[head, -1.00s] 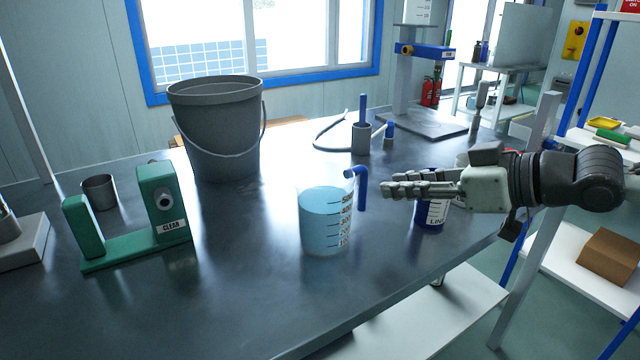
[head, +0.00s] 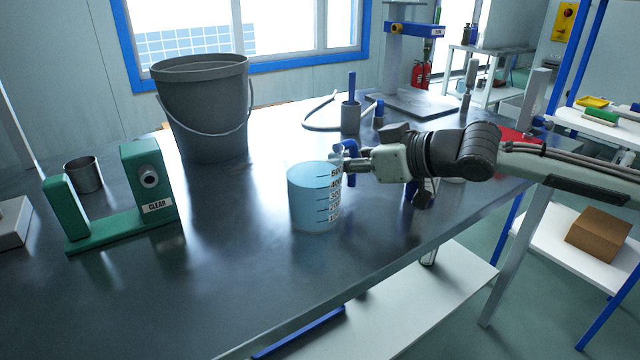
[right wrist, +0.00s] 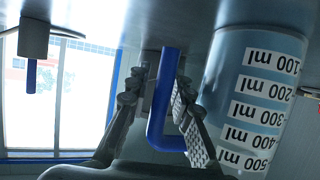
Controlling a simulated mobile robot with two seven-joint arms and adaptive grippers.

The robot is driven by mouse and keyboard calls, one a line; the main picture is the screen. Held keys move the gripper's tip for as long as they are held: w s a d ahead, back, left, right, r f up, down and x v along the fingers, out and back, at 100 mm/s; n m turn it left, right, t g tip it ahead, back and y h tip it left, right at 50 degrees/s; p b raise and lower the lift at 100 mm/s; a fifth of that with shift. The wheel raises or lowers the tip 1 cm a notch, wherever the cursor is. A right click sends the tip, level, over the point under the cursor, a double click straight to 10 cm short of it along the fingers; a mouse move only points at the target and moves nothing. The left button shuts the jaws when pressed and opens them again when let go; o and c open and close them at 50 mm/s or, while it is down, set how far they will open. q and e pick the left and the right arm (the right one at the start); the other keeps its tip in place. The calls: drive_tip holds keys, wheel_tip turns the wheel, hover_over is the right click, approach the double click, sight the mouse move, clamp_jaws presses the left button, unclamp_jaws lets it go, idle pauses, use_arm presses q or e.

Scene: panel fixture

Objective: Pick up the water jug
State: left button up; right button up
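The water jug (head: 308,205) is a clear graduated beaker of light blue water with a blue handle. It stands upright on the dark metal table. My right gripper (head: 348,160) reaches in from the right at the jug's handle side. In the right wrist view the jug (right wrist: 250,110) appears upside down, and its blue handle (right wrist: 163,110) lies between the two fingers of my right gripper (right wrist: 155,95). The fingers are apart, with a gap on the left side of the handle; the right finger is close to it. My left gripper is not in view.
A grey bucket (head: 203,115) stands behind the jug to the left. A green fixture marked CLEAR (head: 150,180) and a metal cup (head: 84,175) are at the left. A holder with a blue rod (head: 351,115) stands behind. The table in front of the jug is clear.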

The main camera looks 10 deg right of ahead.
drive_tip(key=shift+w+a+f, duration=0.1)
drive_tip(key=shift+w, duration=0.05)
clamp_jaws()
drive_tip(key=shift+r, duration=0.25)
idle(0.4)
